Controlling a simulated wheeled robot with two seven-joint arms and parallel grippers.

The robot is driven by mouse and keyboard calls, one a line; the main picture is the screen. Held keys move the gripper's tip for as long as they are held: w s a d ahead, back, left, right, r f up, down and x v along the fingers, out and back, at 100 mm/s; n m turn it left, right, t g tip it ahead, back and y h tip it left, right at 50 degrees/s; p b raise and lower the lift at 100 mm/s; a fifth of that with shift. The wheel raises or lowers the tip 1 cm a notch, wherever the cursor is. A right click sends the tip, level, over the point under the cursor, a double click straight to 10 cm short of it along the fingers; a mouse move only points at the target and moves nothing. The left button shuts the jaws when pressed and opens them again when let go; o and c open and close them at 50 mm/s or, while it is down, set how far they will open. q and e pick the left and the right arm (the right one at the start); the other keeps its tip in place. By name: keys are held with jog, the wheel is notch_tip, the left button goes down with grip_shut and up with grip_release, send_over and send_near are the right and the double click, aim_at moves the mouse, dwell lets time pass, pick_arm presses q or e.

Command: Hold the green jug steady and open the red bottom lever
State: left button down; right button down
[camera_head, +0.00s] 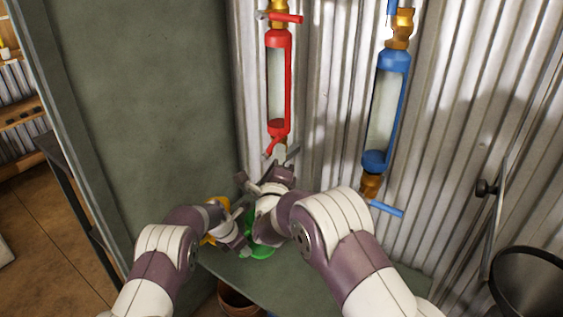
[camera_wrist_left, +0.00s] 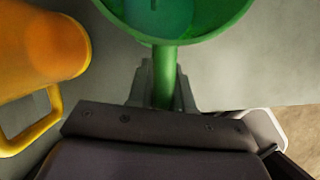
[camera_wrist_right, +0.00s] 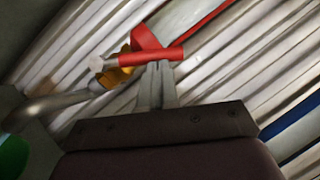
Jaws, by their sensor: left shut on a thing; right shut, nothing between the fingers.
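The green jug (camera_head: 262,246) stands on the grey-green shelf, partly hidden behind my arms. In the left wrist view my left gripper (camera_wrist_left: 163,88) is shut on the green jug's handle (camera_wrist_left: 165,75), and the jug's round rim (camera_wrist_left: 205,35) is at the top. The red bottom lever (camera_head: 271,146) sticks out below the red sight tube (camera_head: 278,85). In the right wrist view my right gripper (camera_wrist_right: 155,75) is shut and empty, its fingertips right at the red lever (camera_wrist_right: 150,56); I cannot tell if they touch. A metal spout (camera_wrist_right: 50,105) runs down left from the brass fitting (camera_wrist_right: 110,78).
A yellow jug (camera_head: 215,220) stands left of the green jug on the shelf (camera_head: 330,270). A blue sight tube (camera_head: 385,110) with a blue lever (camera_head: 385,208) hangs at right. Corrugated metal wall is behind, a green panel (camera_head: 140,90) at left.

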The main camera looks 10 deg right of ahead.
jog(key=shift+w+a+r+n+g, duration=0.3)
jog(key=shift+w+a+r+n, duration=0.1)
jog(key=shift+r+n, duration=0.2)
jog(key=shift+r, duration=0.1)
jog(key=d+v, duration=0.2)
jog(key=v, duration=1.1)
jog(key=shift+s+d, duration=0.2)
jog(key=shift+d, duration=0.4)
dwell(0.6)
